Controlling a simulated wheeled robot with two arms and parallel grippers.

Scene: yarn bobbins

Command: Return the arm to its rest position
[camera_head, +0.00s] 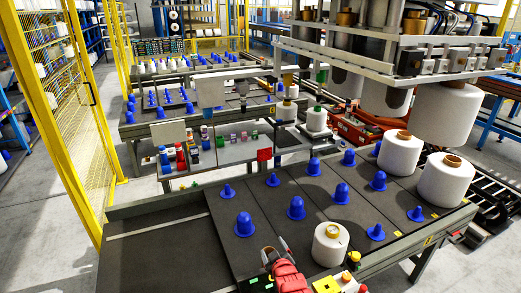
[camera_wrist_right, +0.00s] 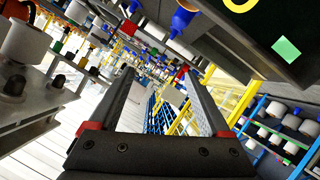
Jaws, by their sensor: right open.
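My right gripper (camera_head: 274,252) shows at the bottom middle of the head view, with a red arm behind it, at the near edge of the dark table (camera_head: 150,250). In the right wrist view the gripper's two fingers (camera_wrist_right: 158,84) are spread apart with nothing between them, so it is open and empty. A white yarn bobbin (camera_head: 331,244) stands upright on the table to the right of the gripper, apart from it. My left gripper is in neither view.
Several blue pegs (camera_head: 297,208) stand on the table. Two more white bobbins (camera_head: 446,180) (camera_head: 400,152) stand at its right end. A gantry (camera_head: 400,50) with hanging bobbins is above and behind. A yellow fence (camera_head: 62,100) stands at left. The table's left part is bare.

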